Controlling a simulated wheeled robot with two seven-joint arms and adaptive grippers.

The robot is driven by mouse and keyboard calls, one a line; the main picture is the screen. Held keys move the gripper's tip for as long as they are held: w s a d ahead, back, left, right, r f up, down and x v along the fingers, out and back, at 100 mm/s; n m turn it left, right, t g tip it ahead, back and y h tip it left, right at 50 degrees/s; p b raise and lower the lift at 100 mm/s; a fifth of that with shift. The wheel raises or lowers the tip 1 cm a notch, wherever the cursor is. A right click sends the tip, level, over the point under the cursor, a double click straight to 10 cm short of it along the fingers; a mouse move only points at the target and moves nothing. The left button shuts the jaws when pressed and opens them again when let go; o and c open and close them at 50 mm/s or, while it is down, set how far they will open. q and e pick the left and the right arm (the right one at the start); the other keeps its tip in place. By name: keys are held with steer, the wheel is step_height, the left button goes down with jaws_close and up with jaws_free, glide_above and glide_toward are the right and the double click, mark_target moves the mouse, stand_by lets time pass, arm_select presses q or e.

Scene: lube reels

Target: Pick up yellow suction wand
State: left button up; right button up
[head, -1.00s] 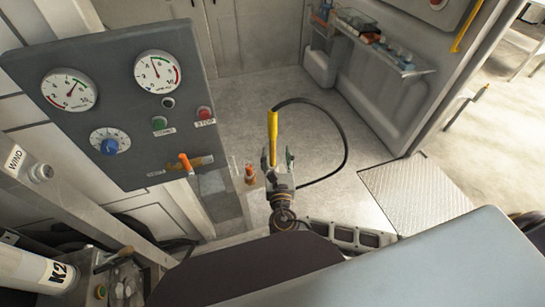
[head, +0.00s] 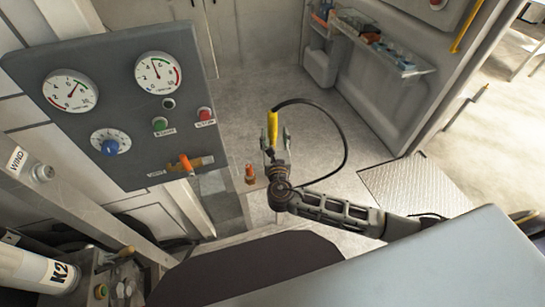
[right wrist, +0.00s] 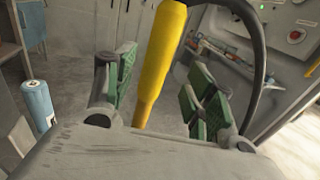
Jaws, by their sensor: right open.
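The yellow suction wand (head: 272,128) stands roughly upright near the middle of the head view, with a black hose (head: 346,140) looping from its top to the right and down. My right gripper (head: 275,146) is at the wand's lower visible part. In the right wrist view the wand (right wrist: 160,65) rises between the green-padded fingers of the open right gripper (right wrist: 165,90), nearer the left finger. Its lower end is hidden behind the gripper body. I cannot tell whether a pad touches it. My left gripper is not in view.
A grey gauge panel (head: 130,105) with buttons and an orange-handled valve (head: 186,162) stands at the left. A small orange-topped fitting (head: 250,172) is close left of my right gripper. A shelf (head: 385,45) with items hangs at the back right. The floor beyond the wand is clear.

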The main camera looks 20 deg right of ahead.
mark_target(273, 130)
steer(key=shift+w, duration=0.65)
steer(key=shift+w+d, duration=0.1)
steer(key=shift+w, duration=0.25)
steer(key=shift+x, duration=1.2)
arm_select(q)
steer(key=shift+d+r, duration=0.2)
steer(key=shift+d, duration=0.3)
arm_select(e)
steer(key=shift+w, duration=0.45)
